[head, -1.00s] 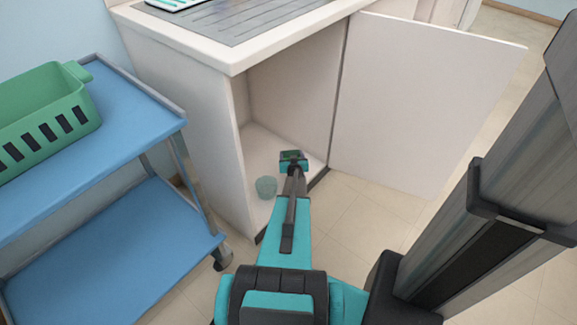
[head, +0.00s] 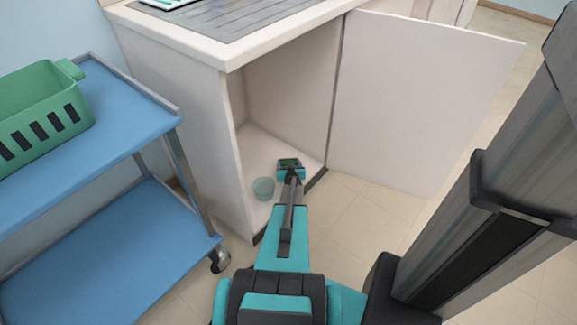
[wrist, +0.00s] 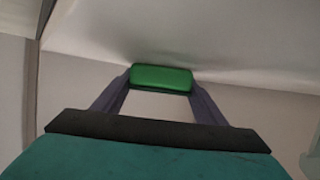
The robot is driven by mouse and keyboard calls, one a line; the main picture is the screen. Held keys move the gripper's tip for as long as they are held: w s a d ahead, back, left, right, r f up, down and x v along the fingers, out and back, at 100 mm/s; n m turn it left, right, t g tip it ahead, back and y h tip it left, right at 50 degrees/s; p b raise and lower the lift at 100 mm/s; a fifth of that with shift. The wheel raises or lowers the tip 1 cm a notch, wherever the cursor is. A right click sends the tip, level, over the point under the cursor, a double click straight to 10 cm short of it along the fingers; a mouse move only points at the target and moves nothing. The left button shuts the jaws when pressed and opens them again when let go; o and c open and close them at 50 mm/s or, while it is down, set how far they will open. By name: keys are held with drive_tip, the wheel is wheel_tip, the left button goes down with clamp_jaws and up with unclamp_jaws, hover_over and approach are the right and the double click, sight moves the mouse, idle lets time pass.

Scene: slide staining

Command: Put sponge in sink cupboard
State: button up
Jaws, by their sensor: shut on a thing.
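The green sponge (wrist: 161,77) is between my gripper's fingertips in the wrist view. My gripper (wrist: 160,84) is shut on it. In the head view my gripper (head: 289,164) is inside the open sink cupboard (head: 285,100), low down near the cupboard floor, and the sponge is mostly hidden there. Whether the sponge touches the cupboard floor or a wall cannot be told. The cupboard door (head: 415,100) stands wide open to the right.
A small greenish cup (head: 263,189) stands on the cupboard floor just left of my gripper. A blue two-shelf cart (head: 150,120) with a green basket (head: 45,120) stands to the left. The drainer worktop (head: 240,20) is above the opening.

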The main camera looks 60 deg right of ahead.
drive_tip(key=shift+f, duration=0.1)
drive_tip(key=o, duration=1)
drive_tip(key=shift+s+a+r, duration=0.2)
drive_tip(key=shift+a+r, duration=0.1)
drive_tip(key=shift+r, duration=0.05)
drive_tip(key=p+v, duration=0.2)
drive_tip(key=v, duration=0.8)
drive_tip(key=shift+s+a+r, duration=0.2)
drive_tip(key=shift+a, duration=0.1)
drive_tip(key=shift+s+a, duration=0.15)
drive_tip(key=shift+a, duration=0.05)
drive_tip(key=shift+s, duration=0.15)
